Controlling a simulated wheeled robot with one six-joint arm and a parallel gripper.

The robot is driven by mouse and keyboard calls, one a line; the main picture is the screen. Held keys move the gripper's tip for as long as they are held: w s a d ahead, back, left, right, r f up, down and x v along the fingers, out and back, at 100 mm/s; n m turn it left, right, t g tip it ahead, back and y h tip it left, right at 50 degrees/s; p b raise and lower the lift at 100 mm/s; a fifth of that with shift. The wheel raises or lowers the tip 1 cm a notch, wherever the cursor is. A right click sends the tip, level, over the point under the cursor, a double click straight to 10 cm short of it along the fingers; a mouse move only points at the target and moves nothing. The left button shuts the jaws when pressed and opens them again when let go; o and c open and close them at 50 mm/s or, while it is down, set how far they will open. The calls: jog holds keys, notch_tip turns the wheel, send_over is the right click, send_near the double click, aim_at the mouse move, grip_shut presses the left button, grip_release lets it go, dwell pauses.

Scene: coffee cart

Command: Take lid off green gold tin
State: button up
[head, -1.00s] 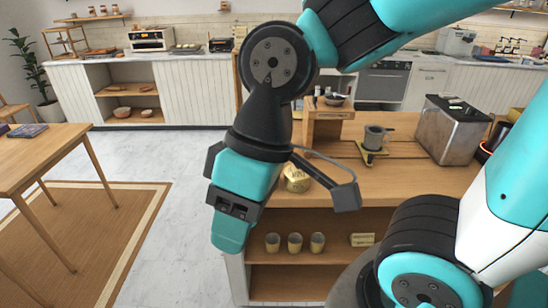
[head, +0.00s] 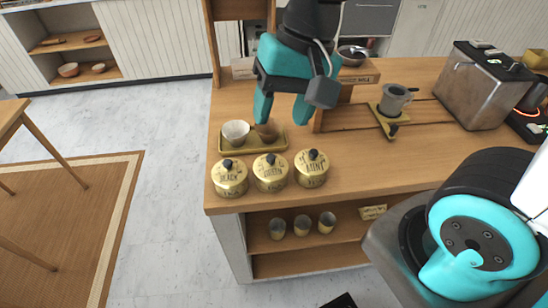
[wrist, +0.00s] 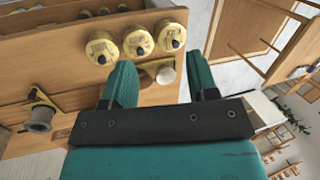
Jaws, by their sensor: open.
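Three gold tins with lids and dark knobs stand in a row near the counter's front left edge. The middle tin (head: 270,174) is labelled GREEN and its lid (head: 270,162) is on. The left tin (head: 230,179) reads BLACK and the right tin (head: 311,169) reads MINT. In the wrist view the green tin (wrist: 137,42) is also in the middle, beyond the fingertips. My gripper (head: 282,110) is open and empty, fingers pointing down, above and behind the tins, near the tray. It touches no tin.
A gold tray (head: 226,149) with a white cup (head: 236,132) and a brown cup (head: 266,131) lies behind the tins. A wooden stand is behind my gripper. A metal box (head: 482,85) and grey pot (head: 394,98) stand right. Several cups are on the shelf below.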

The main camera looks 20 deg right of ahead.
jog(key=w+d+f+m+h, duration=0.1)
jog(key=w+d+f+m, duration=0.15)
jog(key=w+m, duration=0.45)
jog(key=m, duration=0.8)
send_near(271, 157)
jog(key=shift+h, duration=0.4)
jog(key=f+p, duration=0.1)
jog(key=f, duration=0.1)
jog(key=a+f+p, duration=0.1)
jog(key=f, duration=0.1)
jog(key=shift+w+a, duration=0.1)
jog(key=shift+w, duration=0.05)
jog(key=shift+a+f+p, duration=0.2)
jog(key=shift+f+p, duration=0.45)
jog(key=shift+f, duration=0.85)
jog(key=shift+a+f+p, duration=0.15)
jog(key=shift+f+p, duration=0.5)
jog(key=shift+f, duration=0.85)
grip_shut()
